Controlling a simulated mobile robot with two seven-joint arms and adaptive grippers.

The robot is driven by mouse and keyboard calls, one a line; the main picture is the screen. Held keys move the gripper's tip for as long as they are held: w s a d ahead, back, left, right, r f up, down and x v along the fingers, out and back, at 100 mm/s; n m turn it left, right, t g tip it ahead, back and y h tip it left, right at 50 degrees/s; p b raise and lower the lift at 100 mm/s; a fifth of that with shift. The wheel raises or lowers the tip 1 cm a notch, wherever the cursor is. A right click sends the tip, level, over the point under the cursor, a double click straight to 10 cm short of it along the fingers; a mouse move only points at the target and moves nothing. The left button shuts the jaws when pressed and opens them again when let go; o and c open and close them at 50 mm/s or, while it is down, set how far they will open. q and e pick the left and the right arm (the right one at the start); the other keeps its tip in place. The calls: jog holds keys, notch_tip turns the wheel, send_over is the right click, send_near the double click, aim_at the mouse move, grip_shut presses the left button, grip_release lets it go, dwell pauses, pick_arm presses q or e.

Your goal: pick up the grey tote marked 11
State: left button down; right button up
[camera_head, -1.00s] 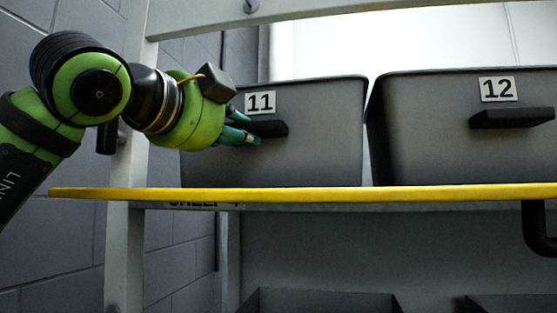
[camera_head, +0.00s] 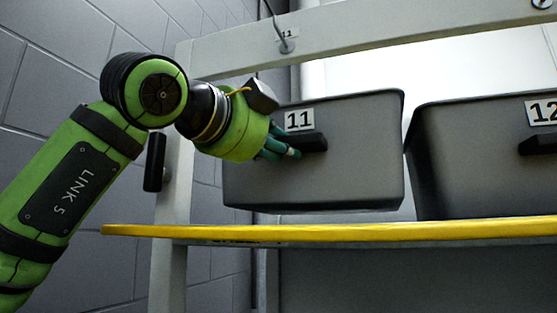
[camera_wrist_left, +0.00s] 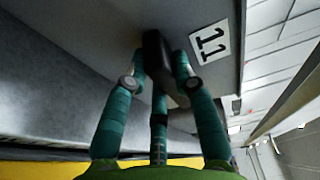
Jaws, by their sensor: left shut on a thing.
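The grey tote marked 11 (camera_head: 350,165) has a white number label and a dark handle (camera_head: 312,142) on its front. It hangs a little above the yellow-edged shelf (camera_head: 400,232), with a gap under its bottom. My left gripper (camera_head: 285,150) comes in from the left and is shut on that handle. In the left wrist view its teal fingers (camera_wrist_left: 160,85) are around the dark handle (camera_wrist_left: 160,65), beside the label (camera_wrist_left: 210,45). My right gripper is not in view.
A second grey tote marked 12 (camera_head: 470,165) stands on the shelf close to the right, with a narrow gap between the two. A pale upright post (camera_head: 172,205) stands at the left, and a pale crossbar (camera_head: 380,45) runs above the totes.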

pick_arm(q)
jog(key=s+a+b, duration=0.2)
jog(key=s+b, duration=0.2)
jog(key=s, duration=0.4)
jog(key=s+a+b, duration=0.3)
jog(key=s, duration=0.6)
jog(key=shift+s+a+r+b, duration=0.15)
jog(key=shift+a+r+b, duration=0.05)
jog(key=shift+a+b, duration=0.15)
jog(key=c, duration=1.6)
grip_release()
grip_shut()
